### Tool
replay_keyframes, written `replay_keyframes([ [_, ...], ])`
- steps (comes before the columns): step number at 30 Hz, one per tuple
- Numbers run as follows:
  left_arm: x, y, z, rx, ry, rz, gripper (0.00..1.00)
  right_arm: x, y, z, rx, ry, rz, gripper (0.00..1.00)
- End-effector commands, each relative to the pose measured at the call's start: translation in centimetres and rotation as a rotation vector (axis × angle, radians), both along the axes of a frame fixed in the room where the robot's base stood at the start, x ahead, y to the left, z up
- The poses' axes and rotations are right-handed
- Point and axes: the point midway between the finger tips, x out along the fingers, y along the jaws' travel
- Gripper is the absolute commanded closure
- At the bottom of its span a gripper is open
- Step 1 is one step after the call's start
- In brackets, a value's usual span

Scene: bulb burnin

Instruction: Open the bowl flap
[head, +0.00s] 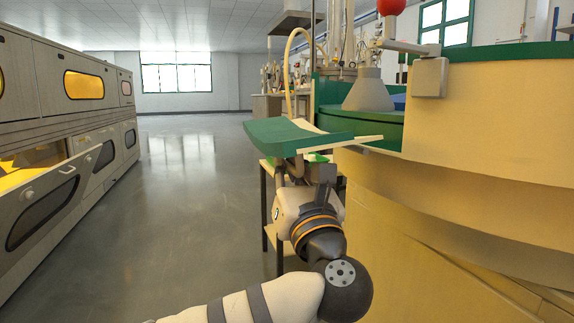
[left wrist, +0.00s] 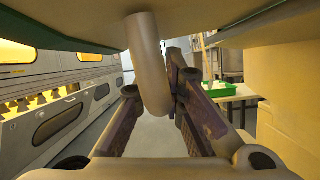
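The bowl flap (head: 300,138) is a green panel with a cream edge, standing out to the left from the large cream and green bowl (head: 480,130). Its underside spans the top of the left wrist view (left wrist: 70,25). A thick, rounded grey handle (left wrist: 147,60) hangs down from it there. My left gripper (head: 298,168) is below the flap, its fingers mostly hidden in the head view. In the left wrist view its dark fingers (left wrist: 155,95) stand on both sides of the handle and appear closed on it. My right gripper is not in view.
A row of grey cabinets with amber windows (head: 84,85) stands at the left, one drawer-like front (head: 45,205) tilted out. A small table with a green tray (left wrist: 218,90) stands behind the flap. The floor (head: 190,190) between is clear.

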Motion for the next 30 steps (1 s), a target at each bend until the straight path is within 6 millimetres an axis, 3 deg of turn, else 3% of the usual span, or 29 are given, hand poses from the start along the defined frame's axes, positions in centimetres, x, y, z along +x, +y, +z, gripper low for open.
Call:
replay_keyframes([
  [7,0.0,0.1,0.0,0.006,0.003,0.002,1.0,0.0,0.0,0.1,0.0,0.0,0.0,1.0],
  [17,-0.4,0.7,2.3,0.193,0.056,0.003,1.0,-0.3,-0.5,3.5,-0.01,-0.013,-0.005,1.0],
  [27,-0.3,0.7,1.7,0.21,0.064,0.003,1.0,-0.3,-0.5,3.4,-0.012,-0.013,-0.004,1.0],
  [28,-0.3,0.7,1.7,0.21,0.065,0.003,0.84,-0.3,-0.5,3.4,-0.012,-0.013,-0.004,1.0],
  [30,-0.3,0.7,1.7,0.21,0.065,0.003,0.7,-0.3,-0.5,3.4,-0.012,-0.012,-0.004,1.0],
])
